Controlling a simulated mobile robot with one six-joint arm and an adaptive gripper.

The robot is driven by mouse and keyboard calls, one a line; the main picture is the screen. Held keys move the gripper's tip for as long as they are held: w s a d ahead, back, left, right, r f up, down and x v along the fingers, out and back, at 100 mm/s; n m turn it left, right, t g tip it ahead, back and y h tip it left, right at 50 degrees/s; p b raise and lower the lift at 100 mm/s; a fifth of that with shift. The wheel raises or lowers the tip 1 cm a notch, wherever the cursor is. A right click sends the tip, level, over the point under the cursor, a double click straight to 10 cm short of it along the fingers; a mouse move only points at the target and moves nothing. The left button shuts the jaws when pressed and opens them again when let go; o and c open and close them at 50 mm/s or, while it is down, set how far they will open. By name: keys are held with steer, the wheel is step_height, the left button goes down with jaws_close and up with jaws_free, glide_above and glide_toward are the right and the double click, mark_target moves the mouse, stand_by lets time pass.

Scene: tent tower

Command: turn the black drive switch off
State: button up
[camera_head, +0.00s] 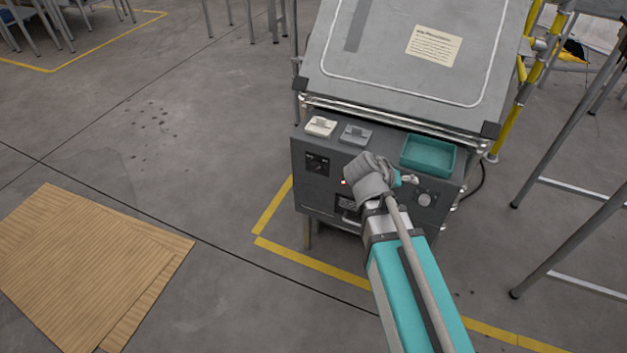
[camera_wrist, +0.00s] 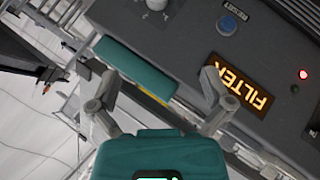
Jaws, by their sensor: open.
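The black drive switch (camera_head: 317,163) appears as a small dark square unit at the left of the machine's grey front panel (camera_head: 330,190) in the head view. Its lever position is too small to tell. I cannot make out the switch in the wrist view. My gripper (camera_head: 410,180) is in front of the panel's right part, to the right of the switch and apart from it. In the wrist view, my gripper (camera_wrist: 160,78) has its two grey fingers spread wide with nothing held between them.
The wrist view shows a lit FILTER display (camera_wrist: 240,83), a blue button (camera_wrist: 227,25), a red light (camera_wrist: 303,74) and a pale knob (camera_wrist: 157,4). A teal tray (camera_head: 428,155) and two rocker-like blocks (camera_head: 321,126) sit on the ledge. Left floor is clear beyond cardboard (camera_head: 85,270).

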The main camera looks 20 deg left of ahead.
steer(key=a+f+n+t+y+b, duration=0.1)
steer(key=a+f+t+b, duration=0.25)
steer(key=a+b, duration=0.35)
steer(key=a+f+n+t+b, duration=0.2)
steer(key=a+f+b, duration=0.2)
steer(key=a+b, duration=0.3)
steer(key=n+t+y+b, duration=0.3)
steer(key=t+y+b, duration=0.15)
steer(key=b, duration=0.25)
glide_toward(313, 169)
steer(key=s, duration=0.4)
steer(key=shift+w+a+f+h, duration=0.1)
steer(key=shift+w+a+h, duration=0.15)
steer(key=shift+a, duration=0.05)
steer(key=shift+w, duration=0.2)
steer(key=w, duration=0.9)
steer(key=w+d, duration=0.1)
steer(key=w, duration=0.3)
steer(key=shift+w, duration=0.25)
steer(key=shift+c, duration=0.3)
